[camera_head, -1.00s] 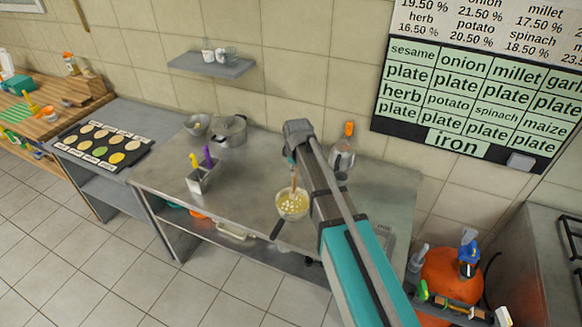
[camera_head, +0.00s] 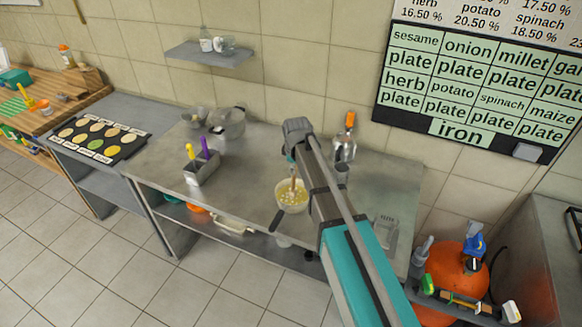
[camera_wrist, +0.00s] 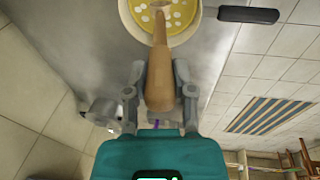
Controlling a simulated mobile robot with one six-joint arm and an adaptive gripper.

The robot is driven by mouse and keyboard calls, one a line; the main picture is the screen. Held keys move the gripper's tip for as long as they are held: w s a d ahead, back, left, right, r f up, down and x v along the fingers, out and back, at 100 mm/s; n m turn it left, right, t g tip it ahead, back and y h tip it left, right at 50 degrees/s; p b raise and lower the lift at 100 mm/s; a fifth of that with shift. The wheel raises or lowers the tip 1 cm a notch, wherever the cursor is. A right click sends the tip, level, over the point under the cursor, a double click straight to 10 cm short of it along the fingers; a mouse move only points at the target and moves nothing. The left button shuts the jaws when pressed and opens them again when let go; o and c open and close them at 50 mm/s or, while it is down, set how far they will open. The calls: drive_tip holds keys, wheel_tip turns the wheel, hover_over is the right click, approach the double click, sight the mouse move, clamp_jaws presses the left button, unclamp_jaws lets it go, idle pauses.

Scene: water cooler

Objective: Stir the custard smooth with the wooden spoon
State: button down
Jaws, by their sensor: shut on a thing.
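In the head view my arm hides most of the gripper.
The steel table (camera_head: 245,180) also bears a metal holder (camera_head: 200,172) with yellow and purple handles, pots (camera_head: 228,122) at the back and an orange-topped metal vessel (camera_head: 344,140). A shelf (camera_head: 210,55) hangs above.

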drive_tip(key=shift+w+f+b, duration=0.1)
drive_tip(key=shift+f+b, duration=0.25)
drive_tip(key=shift+f, duration=0.2)
drive_tip(key=shift+d, duration=0.15)
